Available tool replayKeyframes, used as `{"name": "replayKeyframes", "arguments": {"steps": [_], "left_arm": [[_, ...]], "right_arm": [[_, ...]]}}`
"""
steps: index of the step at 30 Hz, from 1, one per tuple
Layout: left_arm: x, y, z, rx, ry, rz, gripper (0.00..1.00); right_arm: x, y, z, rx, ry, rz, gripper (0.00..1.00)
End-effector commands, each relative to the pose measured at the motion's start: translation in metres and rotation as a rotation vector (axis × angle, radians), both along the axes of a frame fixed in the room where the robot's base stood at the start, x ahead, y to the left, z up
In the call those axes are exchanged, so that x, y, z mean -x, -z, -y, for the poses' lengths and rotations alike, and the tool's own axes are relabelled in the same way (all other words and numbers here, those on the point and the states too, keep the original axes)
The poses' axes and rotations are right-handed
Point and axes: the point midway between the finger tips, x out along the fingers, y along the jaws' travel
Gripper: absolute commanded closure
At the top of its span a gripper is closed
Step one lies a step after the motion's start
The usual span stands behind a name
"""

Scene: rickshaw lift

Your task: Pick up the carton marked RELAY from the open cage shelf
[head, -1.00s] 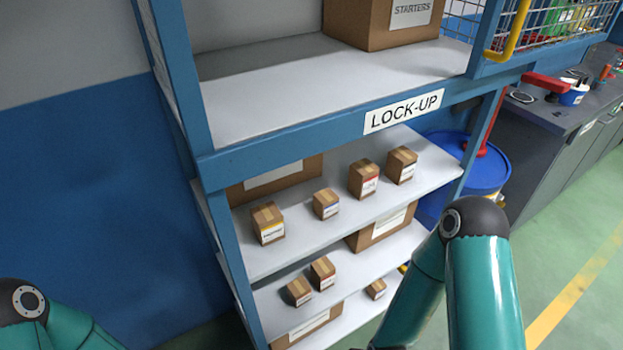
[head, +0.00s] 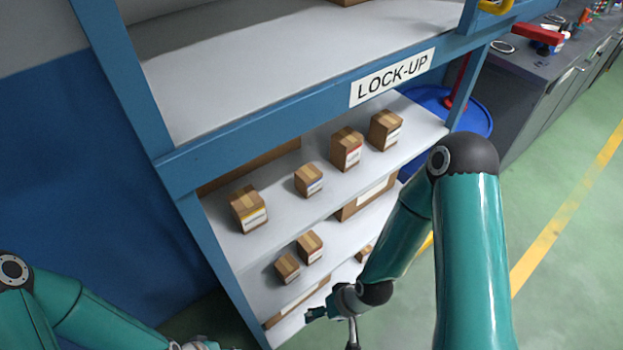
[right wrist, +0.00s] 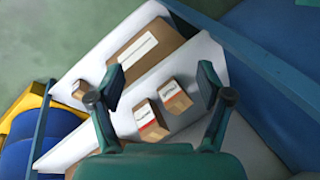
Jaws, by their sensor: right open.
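Several small brown cartons with white labels stand on the open shelves in the head view. On the upper open shelf, one has a yellow-banded label (head: 249,208), one a blue-banded label (head: 308,180), one a red-banded label (head: 346,148), and another (head: 385,130) stands at the right. Two more (head: 288,267) (head: 310,247) stand on the shelf below. I cannot read RELAY on any. My right gripper (head: 332,325) is open and empty in front of the lower shelves. In the right wrist view, two small cartons (right wrist: 150,121) (right wrist: 175,97) show beyond its spread fingers (right wrist: 160,85). My left gripper (head: 200,343) is barely visible at the bottom edge.
Blue posts and a LOCK-UP beam (head: 392,77) frame the shelves. Larger cartons stand behind the small ones, one (right wrist: 150,50) plain in the right wrist view. A blue drum (head: 470,112) and grey workbench (head: 545,90) stand right. Green floor (head: 570,250) is clear at right.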

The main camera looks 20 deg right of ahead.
Motion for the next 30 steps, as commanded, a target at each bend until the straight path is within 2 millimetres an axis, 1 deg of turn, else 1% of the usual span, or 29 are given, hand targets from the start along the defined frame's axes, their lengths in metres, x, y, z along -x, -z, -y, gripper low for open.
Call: {"name": "replayKeyframes", "arguments": {"steps": [1,2,5,6,8,9,11,12,14,15,18,21,25,27,30], "left_arm": [[0.0,0.006,0.0,0.0,0.0,0.0,0.6],[0.0,0.008,0.0,0.0,0.0,0.0,0.6],[0.0,0.018,0.0,0.0,0.0,0.0,0.6],[0.0,0.023,0.0,0.0,0.0,0.0,0.6],[0.0,0.029,0.0,0.0,0.0,0.0,0.6],[0.0,0.034,0.0,0.0,0.0,0.0,0.6],[0.0,0.04,0.0,0.0,0.0,0.0,0.6],[0.0,0.045,0.0,0.0,0.0,0.0,0.6],[0.0,0.05,0.0,0.0,0.0,0.0,0.6],[0.0,0.054,0.0,0.0,0.0,0.0,0.6],[0.0,0.061,0.0,0.0,0.0,0.0,0.6],[0.0,0.065,0.0,0.0,0.0,0.0,0.6],[0.0,0.068,0.0,0.0,0.0,0.0,0.6],[0.0,0.067,0.0,0.0,0.0,0.0,0.6],[0.0,0.063,0.0,0.0,0.0,0.0,0.6]], "right_arm": [[-0.015,-0.008,0.002,-0.003,-0.007,0.058,0.19],[-0.025,-0.015,0.005,-0.006,-0.008,0.096,0.19],[-0.061,-0.048,0.019,-0.009,-0.021,0.254,0.19],[-0.075,-0.065,0.026,-0.008,-0.031,0.327,0.19],[-0.093,-0.094,0.037,-0.003,-0.048,0.441,0.19],[-0.103,-0.114,0.044,0.004,-0.062,0.517,0.19],[-0.113,-0.146,0.055,0.02,-0.088,0.628,0.19],[-0.117,-0.166,0.061,0.033,-0.108,0.698,0.19],[-0.12,-0.196,0.069,0.056,-0.138,0.795,0.19],[-0.119,-0.214,0.074,0.073,-0.158,0.853,0.19],[-0.113,-0.251,0.082,0.119,-0.206,0.969,0.19],[-0.105,-0.276,0.087,0.158,-0.248,1.047,0.19],[-0.098,-0.294,0.09,0.189,-0.282,1.099,0.19],[-0.098,-0.298,0.09,0.195,-0.291,1.109,0.19],[-0.102,-0.299,0.087,0.194,-0.295,1.112,0.19]]}}
